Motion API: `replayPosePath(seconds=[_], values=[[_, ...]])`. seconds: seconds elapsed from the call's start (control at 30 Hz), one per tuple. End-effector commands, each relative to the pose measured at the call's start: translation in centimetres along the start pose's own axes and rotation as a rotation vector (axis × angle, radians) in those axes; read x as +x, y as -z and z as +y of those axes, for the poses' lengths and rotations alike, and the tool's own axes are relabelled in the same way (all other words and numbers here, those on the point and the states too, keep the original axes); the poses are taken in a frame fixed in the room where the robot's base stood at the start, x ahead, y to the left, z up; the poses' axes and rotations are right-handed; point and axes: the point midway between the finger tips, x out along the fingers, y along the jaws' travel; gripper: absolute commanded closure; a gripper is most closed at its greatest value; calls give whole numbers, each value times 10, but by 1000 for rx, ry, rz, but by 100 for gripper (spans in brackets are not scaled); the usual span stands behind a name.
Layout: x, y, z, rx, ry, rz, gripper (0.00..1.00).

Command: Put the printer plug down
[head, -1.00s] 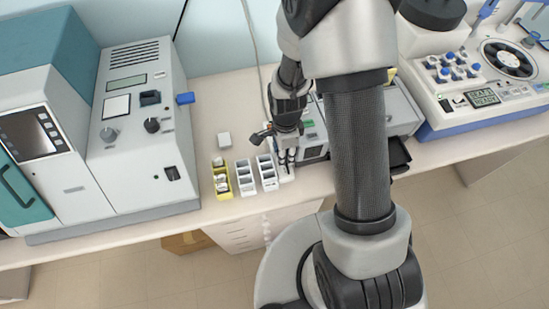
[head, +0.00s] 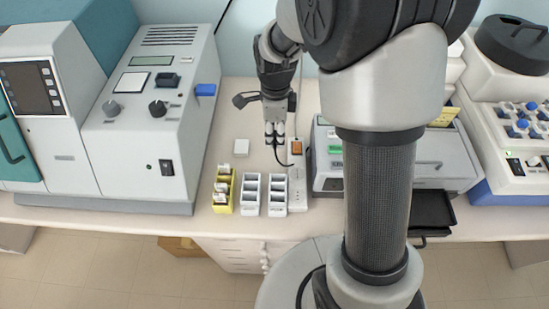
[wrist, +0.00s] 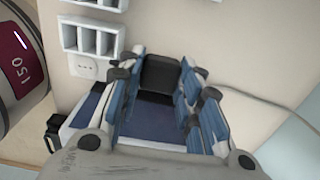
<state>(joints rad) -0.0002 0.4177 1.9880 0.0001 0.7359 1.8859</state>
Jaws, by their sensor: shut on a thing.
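My gripper (head: 275,138) points down over the bench, behind the white slide racks and just left of the power strip (head: 297,185). It is shut on the printer plug, a dark block (wrist: 160,73) seen between the blue-padded fingers in the wrist view. In the head view the plug is too small to make out clearly. I cannot tell whether the plug touches the bench.
A yellow rack (head: 222,192) and two white racks (head: 250,195) stand at the front. The grey printer (head: 455,160) is right of the strip; a large grey machine (head: 150,120) is left.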

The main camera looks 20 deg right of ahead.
Motion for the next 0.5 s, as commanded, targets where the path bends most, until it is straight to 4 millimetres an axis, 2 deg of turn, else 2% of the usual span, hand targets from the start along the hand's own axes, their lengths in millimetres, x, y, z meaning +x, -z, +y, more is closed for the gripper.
replayPosePath(seconds=[0.03,0.2,0.5], values=[[18,0,1,0,-5,2,100],[54,0,1,-1,-3,1,100],[78,0,0,-1,-1,0,100]])
